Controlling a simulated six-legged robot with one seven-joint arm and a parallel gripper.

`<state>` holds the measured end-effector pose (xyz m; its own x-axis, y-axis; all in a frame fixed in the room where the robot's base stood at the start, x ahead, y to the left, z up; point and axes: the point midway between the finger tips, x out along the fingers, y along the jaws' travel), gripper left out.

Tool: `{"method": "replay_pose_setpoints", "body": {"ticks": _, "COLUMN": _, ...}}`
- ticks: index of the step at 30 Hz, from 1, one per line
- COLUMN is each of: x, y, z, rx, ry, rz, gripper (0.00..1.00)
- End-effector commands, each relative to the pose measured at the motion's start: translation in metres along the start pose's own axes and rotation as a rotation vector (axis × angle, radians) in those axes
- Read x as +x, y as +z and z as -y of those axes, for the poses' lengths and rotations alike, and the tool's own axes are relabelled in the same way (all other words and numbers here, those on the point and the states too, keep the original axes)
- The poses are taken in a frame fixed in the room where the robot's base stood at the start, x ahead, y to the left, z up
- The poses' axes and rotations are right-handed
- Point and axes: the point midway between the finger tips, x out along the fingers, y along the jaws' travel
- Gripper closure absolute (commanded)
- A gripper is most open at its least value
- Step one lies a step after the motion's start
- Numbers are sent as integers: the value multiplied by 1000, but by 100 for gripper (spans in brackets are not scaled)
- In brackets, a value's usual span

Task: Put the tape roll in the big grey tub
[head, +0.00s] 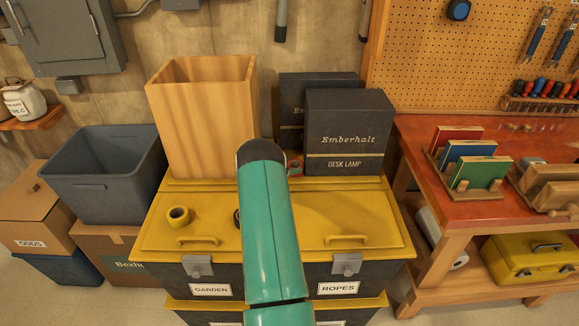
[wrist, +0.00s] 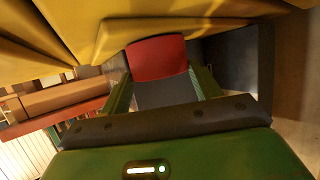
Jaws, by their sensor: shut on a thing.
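The gripper is mostly hidden behind my teal arm in the head view. A yellow tape roll (head: 178,216) lies on the yellow lid at left. A dark thing, mostly hidden by my arm, lies near the lid's middle. The big grey tub (head: 92,188) stands open at left on a cardboard box.
The yellow-lidded chest (head: 345,212) fills the middle. A tall wooden bin (head: 203,120) stands between the tub and the black lamp boxes (head: 345,130). The red-topped workbench (head: 420,145) with book racks is at right. The lid's right front is clear.

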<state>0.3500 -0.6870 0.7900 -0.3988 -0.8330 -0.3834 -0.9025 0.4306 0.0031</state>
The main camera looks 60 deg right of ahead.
Motion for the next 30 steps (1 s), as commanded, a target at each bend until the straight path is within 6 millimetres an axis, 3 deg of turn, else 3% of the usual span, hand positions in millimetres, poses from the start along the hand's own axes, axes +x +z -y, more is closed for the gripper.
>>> {"method": "replay_pose_setpoints", "body": {"ticks": 10, "x": 1, "y": 3, "z": 0, "rx": 1, "ry": 0, "rz": -1, "gripper": 62}}
{"method": "replay_pose_setpoints", "body": {"ticks": 11, "x": 1, "y": 2, "z": 0, "rx": 1, "ry": 0, "rz": -1, "gripper": 31}}
{"method": "replay_pose_setpoints", "body": {"ticks": 12, "x": 1, "y": 2, "z": 0, "rx": 1, "ry": 0, "rz": -1, "gripper": 28}}
{"method": "replay_pose_setpoints", "body": {"ticks": 23, "x": -2, "y": -1, "z": 0, "rx": 1, "ry": -1, "rz": -1, "gripper": 28}}
{"method": "replay_pose_setpoints", "body": {"ticks": 30, "x": -43, "y": -1, "z": 2, "rx": -1, "ry": -5, "rz": -1, "gripper": 28}}
